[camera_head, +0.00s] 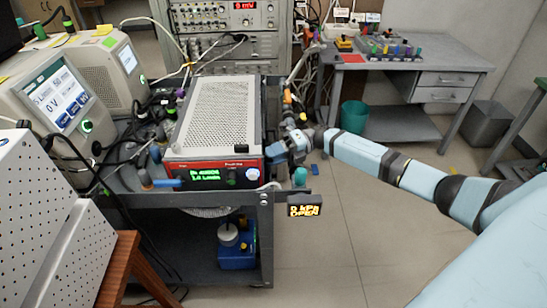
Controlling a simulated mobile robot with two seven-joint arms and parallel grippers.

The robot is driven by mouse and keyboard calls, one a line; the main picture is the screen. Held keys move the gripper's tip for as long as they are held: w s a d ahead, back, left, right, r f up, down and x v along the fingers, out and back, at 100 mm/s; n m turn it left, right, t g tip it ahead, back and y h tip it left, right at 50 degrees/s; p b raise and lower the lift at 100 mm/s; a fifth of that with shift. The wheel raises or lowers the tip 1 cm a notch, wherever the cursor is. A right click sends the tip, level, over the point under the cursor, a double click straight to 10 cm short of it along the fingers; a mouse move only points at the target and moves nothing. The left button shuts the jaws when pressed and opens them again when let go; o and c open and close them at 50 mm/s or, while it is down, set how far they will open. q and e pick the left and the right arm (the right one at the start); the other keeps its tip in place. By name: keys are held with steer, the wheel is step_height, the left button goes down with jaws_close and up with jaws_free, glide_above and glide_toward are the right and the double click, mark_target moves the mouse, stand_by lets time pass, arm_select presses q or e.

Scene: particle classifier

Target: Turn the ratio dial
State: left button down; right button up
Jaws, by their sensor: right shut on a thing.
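The grey instrument (213,118) with a perforated top and a red front panel stands on the dark cart. Its front has a green-lit display (204,174) with a reading ending in "L/min", and a dark round knob (231,180) beside a lighter round part (252,174). I cannot read which control is the ratio dial. My right gripper (274,153) is at the right end of this front, shut on a small part that its own jaws hide. My left gripper is not in view.
Cables and tools crowd the cart's left side. A blue box (236,256) stands on the lower shelf.

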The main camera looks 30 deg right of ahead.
steer(key=shift+m+y, duration=0.4)
steer(key=shift+m, duration=0.7)
steer(key=shift+b, duration=0.3)
